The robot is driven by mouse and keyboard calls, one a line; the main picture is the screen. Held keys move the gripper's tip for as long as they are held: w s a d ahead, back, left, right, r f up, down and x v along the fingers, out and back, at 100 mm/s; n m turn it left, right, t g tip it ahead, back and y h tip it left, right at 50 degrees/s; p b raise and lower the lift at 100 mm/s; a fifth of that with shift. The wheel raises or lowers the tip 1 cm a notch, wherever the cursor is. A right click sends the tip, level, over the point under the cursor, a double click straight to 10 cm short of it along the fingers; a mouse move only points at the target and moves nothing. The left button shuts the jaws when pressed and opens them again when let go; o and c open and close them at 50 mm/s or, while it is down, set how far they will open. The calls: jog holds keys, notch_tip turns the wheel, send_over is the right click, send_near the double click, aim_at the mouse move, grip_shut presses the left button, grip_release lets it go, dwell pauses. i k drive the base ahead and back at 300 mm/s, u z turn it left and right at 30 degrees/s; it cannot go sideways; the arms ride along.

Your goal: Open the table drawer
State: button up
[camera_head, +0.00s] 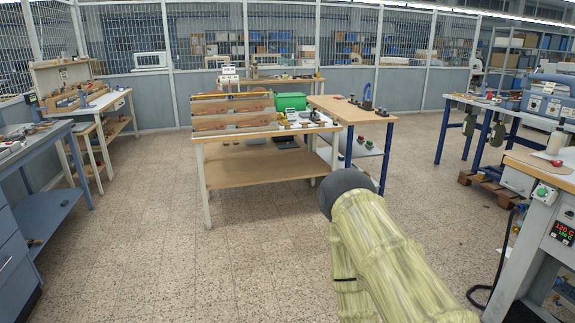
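Several fronts here could be the table drawer, and I cannot tell which one is meant. A light grey drawer-like box (517,181) hangs under the wooden-topped bench at the right and looks shut. A blue drawer unit (14,262) with a handle stands at the lower left edge, partly cut off, and its visible front looks shut. My arm, in a pale yellow sleeve with a dark rounded end, reaches up from the bottom right of centre. My gripper's fingers do not show.
A wooden worktable (258,166) with a lower shelf stands ahead, with a green box (291,102) on it. A blue-legged table (351,109) adjoins it. A machine with a red display (563,233) and a black cable stand at the right. The tiled floor (150,230) is clear at left centre.

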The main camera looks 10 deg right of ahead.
aim_at(523, 184)
jog(key=i, duration=1.55)
jog(key=z, duration=3.1)
jog(key=i, duration=1.65)
jog(key=u, duration=1.2)
